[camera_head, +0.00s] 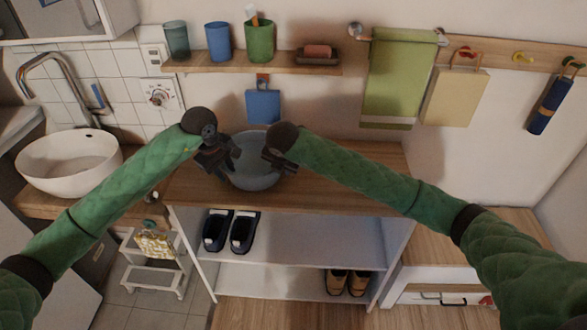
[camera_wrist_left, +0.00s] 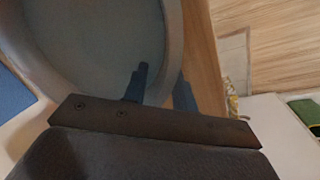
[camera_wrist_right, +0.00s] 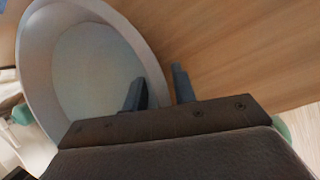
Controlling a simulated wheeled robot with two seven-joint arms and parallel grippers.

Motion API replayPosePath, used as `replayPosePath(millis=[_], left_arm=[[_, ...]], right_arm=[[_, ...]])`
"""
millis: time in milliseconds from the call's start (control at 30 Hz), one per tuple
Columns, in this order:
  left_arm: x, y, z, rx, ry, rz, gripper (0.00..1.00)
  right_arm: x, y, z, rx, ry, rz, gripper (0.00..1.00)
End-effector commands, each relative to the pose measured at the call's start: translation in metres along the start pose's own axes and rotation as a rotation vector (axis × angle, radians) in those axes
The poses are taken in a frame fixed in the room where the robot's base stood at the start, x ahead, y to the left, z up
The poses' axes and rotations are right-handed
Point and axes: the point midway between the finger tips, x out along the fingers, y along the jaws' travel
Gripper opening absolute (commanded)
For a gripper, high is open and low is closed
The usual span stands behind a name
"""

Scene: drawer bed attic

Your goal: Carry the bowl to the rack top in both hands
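The grey-blue bowl (camera_head: 254,172) is over the wooden rack top (camera_head: 330,188), between my two grippers; I cannot tell whether its base touches the wood. My left gripper (camera_head: 222,158) is at its left rim. In the left wrist view one finger is inside the bowl (camera_wrist_left: 95,40) and one outside, with the rim between them. My right gripper (camera_head: 278,160) is at the right rim; in the right wrist view its fingers also straddle the rim of the bowl (camera_wrist_right: 90,70). Both look closed on the rim. The fingertips are partly hidden in the head view.
A shelf (camera_head: 250,62) with cups and a soap dish runs above the rack. A blue hanging item (camera_head: 263,106) is just behind the bowl. A white basin (camera_head: 70,160) stands left. Shoes (camera_head: 231,230) sit on the rack's lower shelf. The rack top is clear to the right.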

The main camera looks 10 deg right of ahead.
Motion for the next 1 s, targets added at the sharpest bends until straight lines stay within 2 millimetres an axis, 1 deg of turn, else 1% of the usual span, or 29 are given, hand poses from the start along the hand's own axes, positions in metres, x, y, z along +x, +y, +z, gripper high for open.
replayPosePath(millis=[33, 100, 300, 500, 667, 767, 867, 1000], left_arm=[[-0.011, 0.000, -0.001, 0.000, 0.004, 0.000, 0.27], [-0.025, 0.000, -0.002, 0.000, 0.004, 0.001, 0.27], [-0.062, -0.001, -0.002, -0.001, 0.004, -0.001, 0.27], [-0.087, -0.001, -0.002, -0.003, 0.003, -0.002, 0.27], [-0.095, -0.001, -0.002, -0.003, 0.002, -0.004, 0.27], [-0.096, -0.001, -0.002, -0.003, 0.002, -0.004, 0.27], [-0.096, -0.001, -0.002, -0.003, 0.002, -0.004, 0.27], [-0.096, -0.001, -0.002, -0.003, 0.002, -0.004, 0.27]], right_arm=[[0.000, 0.000, 0.000, 0.000, 0.000, 0.000, 0.27], [0.000, 0.000, 0.000, 0.000, 0.000, 0.001, 0.27], [0.000, 0.000, -0.001, -0.001, 0.001, 0.001, 0.27], [0.000, 0.001, -0.001, -0.001, 0.001, 0.001, 0.27], [-0.001, 0.001, -0.001, -0.001, 0.001, 0.002, 0.27], [-0.007, 0.001, 0.000, -0.001, 0.000, 0.002, 0.27], [-0.019, 0.001, 0.000, -0.001, -0.001, 0.003, 0.27], [-0.046, 0.001, 0.001, -0.002, -0.001, 0.004, 0.27]])
